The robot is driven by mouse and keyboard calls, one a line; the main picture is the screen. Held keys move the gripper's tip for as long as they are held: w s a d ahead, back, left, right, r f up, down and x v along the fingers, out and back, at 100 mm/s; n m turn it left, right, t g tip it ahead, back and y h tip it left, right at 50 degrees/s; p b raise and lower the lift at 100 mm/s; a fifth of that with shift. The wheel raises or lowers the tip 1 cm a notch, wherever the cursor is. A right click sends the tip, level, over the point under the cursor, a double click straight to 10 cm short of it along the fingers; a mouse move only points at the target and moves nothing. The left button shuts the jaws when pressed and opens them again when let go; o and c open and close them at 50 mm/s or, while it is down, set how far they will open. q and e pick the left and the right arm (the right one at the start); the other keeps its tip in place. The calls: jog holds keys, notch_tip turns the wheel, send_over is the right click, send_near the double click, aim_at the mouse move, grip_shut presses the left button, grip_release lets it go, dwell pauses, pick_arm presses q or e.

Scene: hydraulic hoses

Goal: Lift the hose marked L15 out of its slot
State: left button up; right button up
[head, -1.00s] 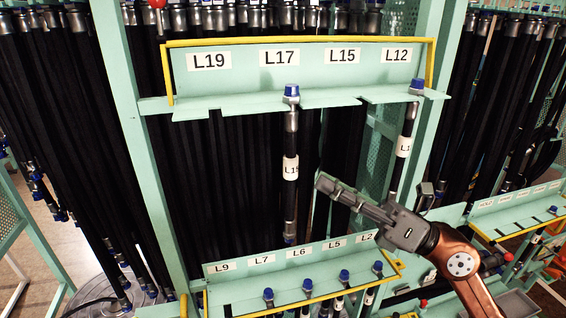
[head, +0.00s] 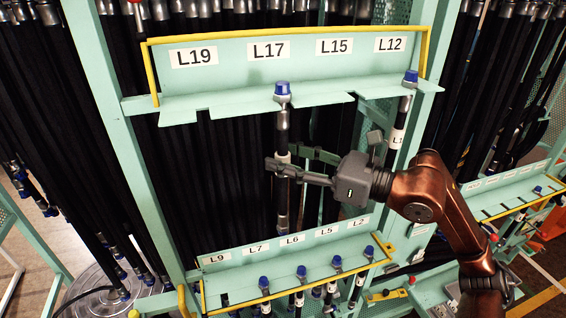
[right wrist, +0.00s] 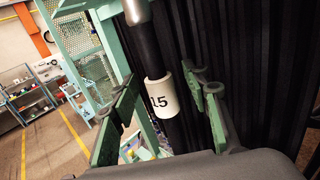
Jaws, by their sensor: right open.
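The hose marked L15 (head: 282,125) is black with a blue cap and hangs upright in a slot of the upper shelf, below the L17 sign. In the right wrist view its white label (right wrist: 160,97) reads "15", the first letter not visible. My right gripper (head: 284,158) reaches in from the right, level with this label, which it partly hides in the head view. The right wrist view shows its two green-faced fingers (right wrist: 163,82) apart, one on each side of the hose. Contact is not visible. My left gripper is not in view.
The green upper shelf (head: 240,104) has a yellow rail (head: 148,68). The L12 hose (head: 398,130) hangs to the right. A lower shelf (head: 230,285) holds several short blue-capped hoses. Black hoses (head: 235,175) hang densely behind.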

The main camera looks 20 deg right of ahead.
jog(key=shift+w+a, duration=0.35)
jog(key=shift+a, duration=0.1)
jog(key=shift+d, duration=0.1)
jog(key=shift+c, duration=0.7)
grip_shut()
